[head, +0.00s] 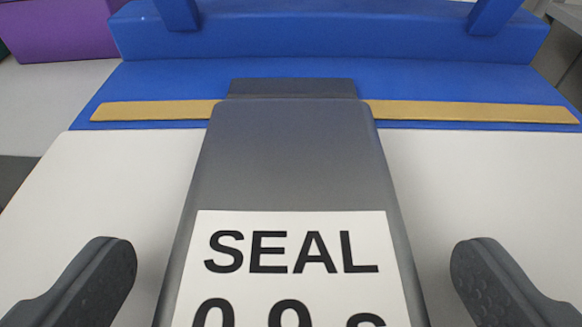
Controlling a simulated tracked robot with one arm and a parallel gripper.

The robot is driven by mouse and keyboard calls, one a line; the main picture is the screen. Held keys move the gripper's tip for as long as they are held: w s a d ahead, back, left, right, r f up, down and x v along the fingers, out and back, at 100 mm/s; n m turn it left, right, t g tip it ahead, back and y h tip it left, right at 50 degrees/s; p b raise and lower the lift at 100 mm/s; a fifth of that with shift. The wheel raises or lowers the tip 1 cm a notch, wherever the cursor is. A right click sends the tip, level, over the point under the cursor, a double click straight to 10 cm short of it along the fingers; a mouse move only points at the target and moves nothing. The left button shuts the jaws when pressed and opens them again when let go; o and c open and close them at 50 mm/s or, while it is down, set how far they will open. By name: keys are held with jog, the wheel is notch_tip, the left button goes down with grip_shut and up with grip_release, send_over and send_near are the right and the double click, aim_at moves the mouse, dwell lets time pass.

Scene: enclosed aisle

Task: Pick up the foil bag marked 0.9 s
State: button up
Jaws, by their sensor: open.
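The grey foil bag (289,155) lies in the middle of the head view on a white surface. Its white label reads "SEAL" with "0.9 s" below, the lower line cut off by the picture's bottom edge. Its far end reaches across a yellow strip onto blue. My gripper (291,268) is open, with one dark finger to the left of the bag and one to the right. Both fingers appear apart from the bag, with white surface showing between. The bag's near end is out of view.
A blue machine part (330,35) with two uprights stands across the back. The yellow strip (470,111) runs along its front. The white surface (475,185) is clear on both sides of the bag. A purple block (60,30) is at the back left.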

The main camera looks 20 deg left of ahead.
jog(key=shift+w+a+f, duration=0.1)
jog(key=shift+w+f, duration=0.05)
jog(key=shift+w, duration=0.1)
jog(key=c, duration=1.2)
